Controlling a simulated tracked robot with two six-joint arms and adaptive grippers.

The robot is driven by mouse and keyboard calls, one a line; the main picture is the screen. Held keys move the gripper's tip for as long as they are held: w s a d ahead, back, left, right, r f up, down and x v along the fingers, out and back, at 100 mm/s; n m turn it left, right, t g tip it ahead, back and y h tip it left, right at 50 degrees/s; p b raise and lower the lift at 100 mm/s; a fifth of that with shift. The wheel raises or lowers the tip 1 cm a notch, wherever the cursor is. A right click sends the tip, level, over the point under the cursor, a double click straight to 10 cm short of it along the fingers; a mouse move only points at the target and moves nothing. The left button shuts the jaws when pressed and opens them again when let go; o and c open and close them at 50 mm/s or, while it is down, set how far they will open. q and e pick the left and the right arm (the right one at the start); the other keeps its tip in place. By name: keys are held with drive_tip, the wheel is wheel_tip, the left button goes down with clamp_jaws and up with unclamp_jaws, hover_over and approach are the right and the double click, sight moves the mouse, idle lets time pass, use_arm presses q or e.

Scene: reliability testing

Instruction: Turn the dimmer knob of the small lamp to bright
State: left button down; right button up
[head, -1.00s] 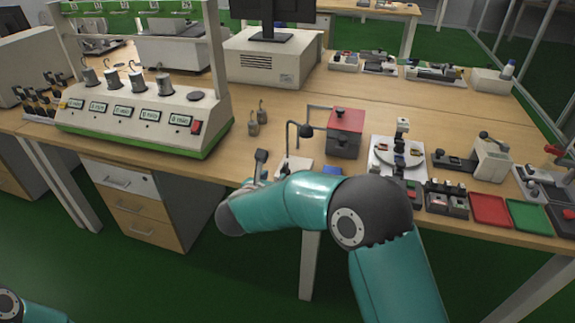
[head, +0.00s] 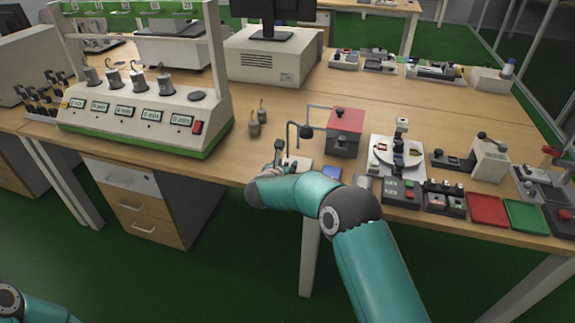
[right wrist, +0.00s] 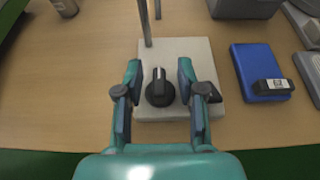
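The small lamp (head: 305,131) stands near the front edge of the bench, with a dark bent pole and shade. Its pale base (right wrist: 184,52) shows in the right wrist view, with the black round dimmer knob (right wrist: 160,90) and its light pointer mark pointing away from me. My right gripper (right wrist: 160,68) is open, one finger on each side of the knob with gaps on both sides. In the head view, my right gripper (head: 284,156) is partly hidden by its own arm, which also hides the knob. My left gripper is out of view.
A blue box with a black clip-like part (right wrist: 262,72) lies right of the base. A red-topped box (head: 345,128) stands behind it. Metal weights (head: 255,127) stand to the left. The round turntable device (head: 398,155) is to the right. Bench between weights and console is clear.

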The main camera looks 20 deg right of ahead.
drive_tip(key=shift+c, duration=0.3)
clamp_jaws()
drive_tip(key=shift+d, duration=0.2)
drive_tip(key=shift+a, duration=0.15)
drive_tip(key=shift+b, duration=0.35)
